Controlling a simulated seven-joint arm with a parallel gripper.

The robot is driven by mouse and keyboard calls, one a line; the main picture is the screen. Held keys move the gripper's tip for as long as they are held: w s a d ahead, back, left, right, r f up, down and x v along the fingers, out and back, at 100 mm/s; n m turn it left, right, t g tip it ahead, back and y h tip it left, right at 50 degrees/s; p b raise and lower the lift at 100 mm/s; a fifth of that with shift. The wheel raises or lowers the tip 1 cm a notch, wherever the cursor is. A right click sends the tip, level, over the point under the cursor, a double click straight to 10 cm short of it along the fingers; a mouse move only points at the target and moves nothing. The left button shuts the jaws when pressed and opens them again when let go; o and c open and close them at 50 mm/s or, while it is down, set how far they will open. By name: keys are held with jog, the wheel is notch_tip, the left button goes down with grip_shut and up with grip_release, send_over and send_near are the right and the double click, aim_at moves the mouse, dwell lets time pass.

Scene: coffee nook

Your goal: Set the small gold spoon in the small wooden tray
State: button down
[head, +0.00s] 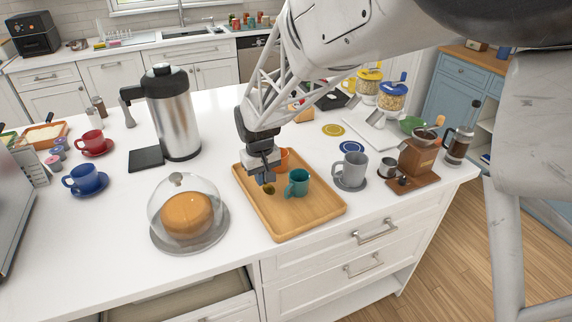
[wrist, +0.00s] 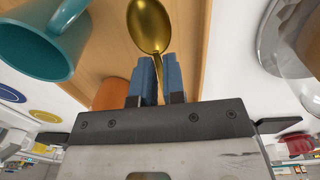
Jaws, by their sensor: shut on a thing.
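My gripper (head: 264,177) is shut on the gold spoon (wrist: 148,25). In the wrist view the spoon's round bowl sticks out past the blue fingertips (wrist: 157,75), with its handle between them. In the head view only the small bowl (head: 269,189) shows, hanging below the fingers. The spoon is over the left part of a wooden tray (head: 278,220); I cannot tell whether it touches the tray floor. A teal mug (head: 297,184) stands in this tray just right of the gripper. An orange mug (head: 283,155) is behind the gripper, partly hidden.
A cake under a glass dome (head: 187,214) stands left of the tray. A steel pot (head: 173,115) is behind it. A grey mug (head: 350,170) and a wooden grinder (head: 418,160) stand to the right. Another shallow orange-brown tray (head: 42,136) is far left. The tray's front is bare.

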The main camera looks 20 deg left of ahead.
aim_at(263, 193)
jog(key=shift+f, duration=1.65)
jog(key=shift+f, duration=0.2)
jog(key=c, duration=1.2)
grip_release()
jog(key=shift+r, duration=0.2)
notch_tip(263, 193, up, 12)
jog(key=shift+s, duration=0.15)
